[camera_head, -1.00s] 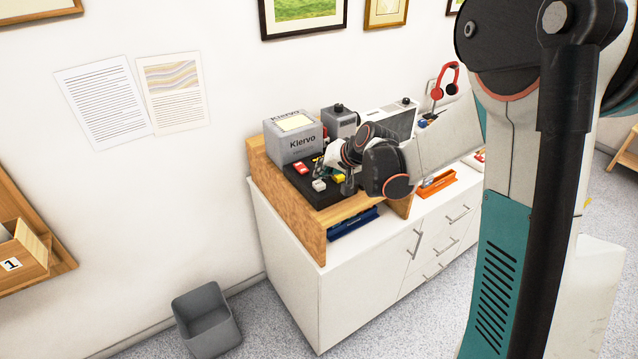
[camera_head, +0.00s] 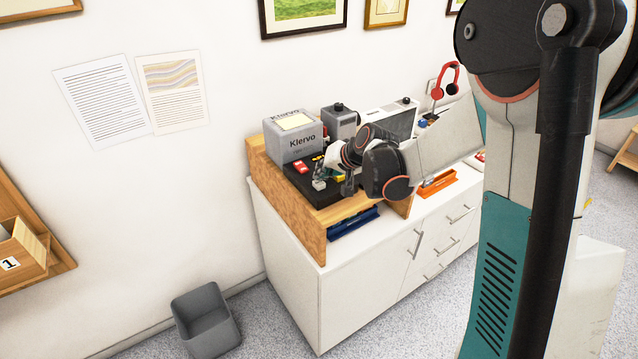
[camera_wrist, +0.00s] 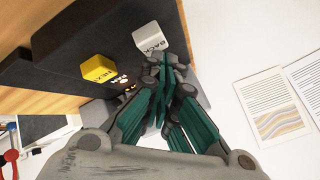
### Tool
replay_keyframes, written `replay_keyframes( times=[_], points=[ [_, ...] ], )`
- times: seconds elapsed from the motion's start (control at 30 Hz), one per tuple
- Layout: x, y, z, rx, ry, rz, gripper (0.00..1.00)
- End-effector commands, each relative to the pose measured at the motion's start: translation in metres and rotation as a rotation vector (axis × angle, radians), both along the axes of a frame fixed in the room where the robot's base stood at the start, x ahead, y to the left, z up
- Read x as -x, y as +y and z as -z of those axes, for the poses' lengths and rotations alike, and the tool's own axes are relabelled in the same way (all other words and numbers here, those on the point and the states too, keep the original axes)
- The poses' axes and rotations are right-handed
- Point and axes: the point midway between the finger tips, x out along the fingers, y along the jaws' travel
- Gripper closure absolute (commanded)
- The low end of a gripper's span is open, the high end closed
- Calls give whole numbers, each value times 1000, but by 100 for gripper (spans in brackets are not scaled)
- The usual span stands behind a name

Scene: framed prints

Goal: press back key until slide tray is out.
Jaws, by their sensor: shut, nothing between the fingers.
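The white key marked BACK (camera_wrist: 149,36) stands on a black key unit (camera_wrist: 55,45) in the wrist view. The yellow key marked NEXT (camera_wrist: 98,68) is to its left and lower. My gripper (camera_wrist: 166,62) is shut and empty, its fingertips at the lower right edge of the BACK key; I cannot tell whether they touch. In the head view my gripper (camera_head: 324,176) is over the front of the black unit (camera_head: 290,172) and partly covers the white key. I cannot make out a slide tray for certain.
A grey box marked Klervo (camera_head: 290,143) stands behind the keys on the wooden stand (camera_head: 312,222). A smaller grey device (camera_head: 340,120) and a white unit with a dark panel (camera_head: 401,122) are to its right. Blue (camera_head: 352,223) and orange (camera_head: 437,185) trays lie lower.

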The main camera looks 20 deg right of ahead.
Motion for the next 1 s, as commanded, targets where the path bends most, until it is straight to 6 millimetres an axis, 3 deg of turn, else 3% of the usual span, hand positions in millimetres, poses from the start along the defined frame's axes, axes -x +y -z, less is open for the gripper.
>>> replay_keyframes(
  times=[1.0],
  points=[
    [0, 0, 9, 0, 0, 0, 100]
  ],
)
